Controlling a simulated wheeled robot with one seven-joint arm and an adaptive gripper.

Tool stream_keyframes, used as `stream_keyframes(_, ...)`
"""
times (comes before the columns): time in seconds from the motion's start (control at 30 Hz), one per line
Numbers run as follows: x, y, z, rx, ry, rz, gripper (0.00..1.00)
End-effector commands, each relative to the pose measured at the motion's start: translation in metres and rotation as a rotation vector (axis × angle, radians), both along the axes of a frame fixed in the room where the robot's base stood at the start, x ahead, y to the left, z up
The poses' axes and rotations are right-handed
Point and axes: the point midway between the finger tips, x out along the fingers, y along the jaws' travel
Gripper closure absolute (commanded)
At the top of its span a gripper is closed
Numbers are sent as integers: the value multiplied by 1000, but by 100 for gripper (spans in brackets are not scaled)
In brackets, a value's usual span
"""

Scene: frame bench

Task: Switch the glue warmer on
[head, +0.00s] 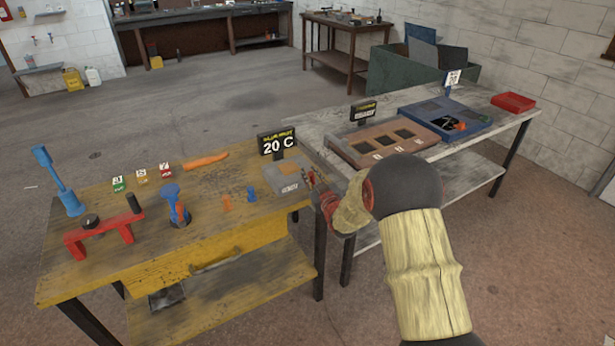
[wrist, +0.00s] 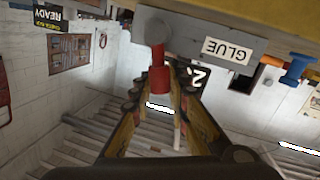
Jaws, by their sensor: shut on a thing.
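The glue warmer (head: 284,178) is a grey box at the right end of the yellow workbench. Its sign (head: 277,144) reads 20 C. In the wrist view its grey side (wrist: 200,40) carries an upside-down GLUE label (wrist: 228,50). My gripper (head: 314,181) is beside the box's right end. In the wrist view my gripper (wrist: 163,92) has its fingers on both sides of the red lever and is shut on it. The fingers partly hide the lever's end.
The yellow bench (head: 180,260) also holds a blue clamp (head: 178,208), a red frame (head: 100,238), an orange tool (head: 206,160) and small pegs. A grey bench to the right carries a brown panel (head: 380,142), a blue tray (head: 450,120) and a red bin (head: 513,102).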

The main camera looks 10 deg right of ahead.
Motion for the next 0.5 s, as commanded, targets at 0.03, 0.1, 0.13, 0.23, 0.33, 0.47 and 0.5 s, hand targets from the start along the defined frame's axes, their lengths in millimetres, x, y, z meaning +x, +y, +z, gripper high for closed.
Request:
stream_keyframes(0.03, 1, -5, 4, 42, 12, -3, 100)
stream_keyframes(0.1, 2, -9, 5, 105, 33, -3, 100)
stream_keyframes(0.13, 3, -10, 6, 132, 41, -4, 100)
stream_keyframes(0.23, 5, -16, 6, 222, 72, -3, 100)
stream_keyframes(0.33, 7, -22, 7, 313, 100, -3, 100)
stream_keyframes(0.47, 9, -28, 6, 430, 139, -4, 100)
stream_keyframes(0.5, 10, -31, 5, 466, 151, -4, 100)
